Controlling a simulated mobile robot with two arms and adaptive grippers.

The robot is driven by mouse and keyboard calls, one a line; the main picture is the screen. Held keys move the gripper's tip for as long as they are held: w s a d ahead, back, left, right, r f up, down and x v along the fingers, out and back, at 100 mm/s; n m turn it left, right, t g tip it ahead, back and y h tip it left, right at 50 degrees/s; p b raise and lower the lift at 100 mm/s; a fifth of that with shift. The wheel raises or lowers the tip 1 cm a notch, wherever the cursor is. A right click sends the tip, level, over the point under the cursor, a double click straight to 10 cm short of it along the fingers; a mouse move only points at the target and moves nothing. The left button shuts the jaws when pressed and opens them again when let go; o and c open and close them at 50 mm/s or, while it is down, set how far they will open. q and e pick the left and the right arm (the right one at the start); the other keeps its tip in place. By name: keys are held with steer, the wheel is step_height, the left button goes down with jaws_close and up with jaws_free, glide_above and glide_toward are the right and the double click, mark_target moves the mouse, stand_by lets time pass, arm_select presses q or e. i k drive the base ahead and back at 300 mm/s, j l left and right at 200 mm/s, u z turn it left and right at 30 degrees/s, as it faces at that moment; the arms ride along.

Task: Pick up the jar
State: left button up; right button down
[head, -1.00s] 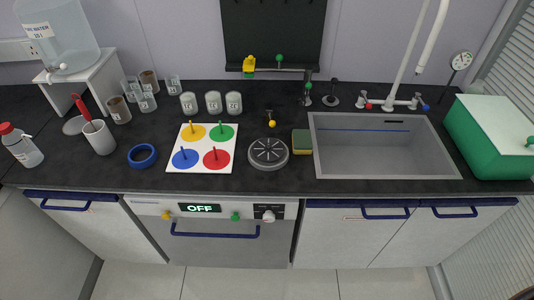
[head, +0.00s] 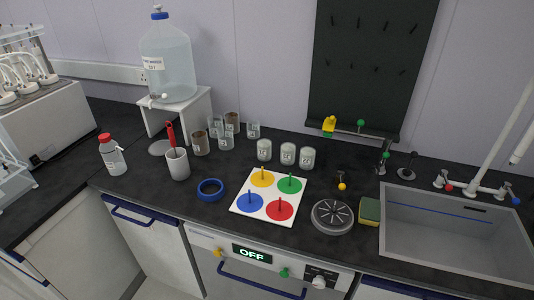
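Three whitish, labelled glass jars stand in a row on the dark counter behind the colored board: a left jar (head: 264,150), a middle jar (head: 288,154) and a right jar (head: 307,158). To their left is a cluster of clear labelled glasses (head: 225,139) and two with brown contents, a front one (head: 200,143) and a back one (head: 232,122). The frame does not show which of these is the task's jar. All stand upright. Neither of my grippers is in the head view.
A white board (head: 243,208) with four colored discs lies before the jars. A blue ring (head: 210,189), white cup (head: 177,163), red-capped bottle (head: 112,155), round grey plate (head: 332,216) and sponge (head: 369,211) surround it. The sink (head: 460,259) is right; a water tank (head: 170,65) stands back left.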

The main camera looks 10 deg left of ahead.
mark_target(264, 146)
steer(key=i+j+u, duration=0.25)
steer(key=i+j, duration=0.2)
steer(key=j, duration=0.25)
steer(key=i+j+u, duration=0.25)
steer(key=i+j, duration=0.25)
steer(key=j, duration=0.15)
